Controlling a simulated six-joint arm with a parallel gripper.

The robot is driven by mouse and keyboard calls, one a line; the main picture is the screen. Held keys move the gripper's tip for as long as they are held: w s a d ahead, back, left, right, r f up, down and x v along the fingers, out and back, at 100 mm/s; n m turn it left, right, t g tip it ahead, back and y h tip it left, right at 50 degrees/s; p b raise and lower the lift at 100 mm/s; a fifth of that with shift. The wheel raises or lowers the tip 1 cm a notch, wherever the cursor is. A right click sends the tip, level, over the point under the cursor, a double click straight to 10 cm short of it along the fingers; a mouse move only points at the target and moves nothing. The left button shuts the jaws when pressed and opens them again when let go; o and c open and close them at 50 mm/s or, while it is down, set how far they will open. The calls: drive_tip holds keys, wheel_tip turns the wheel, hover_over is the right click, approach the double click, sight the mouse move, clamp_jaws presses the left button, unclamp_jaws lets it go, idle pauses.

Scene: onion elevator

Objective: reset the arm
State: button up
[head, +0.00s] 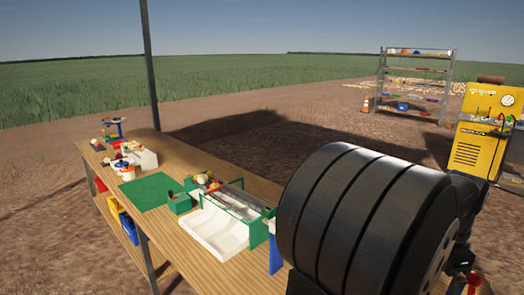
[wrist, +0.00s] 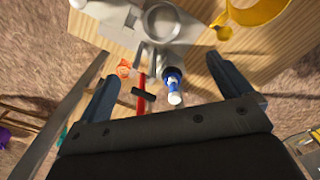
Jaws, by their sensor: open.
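The arm is the task's object. In the head view a large black ribbed part of my arm fills the right foreground, and my gripper's jaws cannot be made out there. In the wrist view my gripper (wrist: 162,68) shows two blue-grey fingers spread wide apart, with nothing held between them. Beyond the fingers are a blue bottle with a white cap (wrist: 173,84), a red-handled tool (wrist: 141,96) and a small orange item (wrist: 124,68). The onion elevator (head: 238,200), with a green frame and a white tray (head: 215,235), stands on the bench in the head view.
The wooden bench (head: 185,160) carries a green mat (head: 148,190), a green box (head: 180,203) and clutter at its far end. A yellow machine (head: 480,140) and a shelf rack (head: 418,72) stand at the right. A dark post (head: 149,65) rises behind the bench.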

drive_tip(key=shift+w+d+f, duration=0.15)
drive_tip(key=shift+d+f, duration=0.35)
drive_tip(key=shift+d, duration=0.2)
drive_tip(key=s+a, duration=0.2)
drive_tip(key=a, duration=1.5)
drive_tip(key=shift+s+a, duration=0.2)
drive_tip(key=shift+s, duration=0.1)
drive_tip(key=shift+r, duration=0.2)
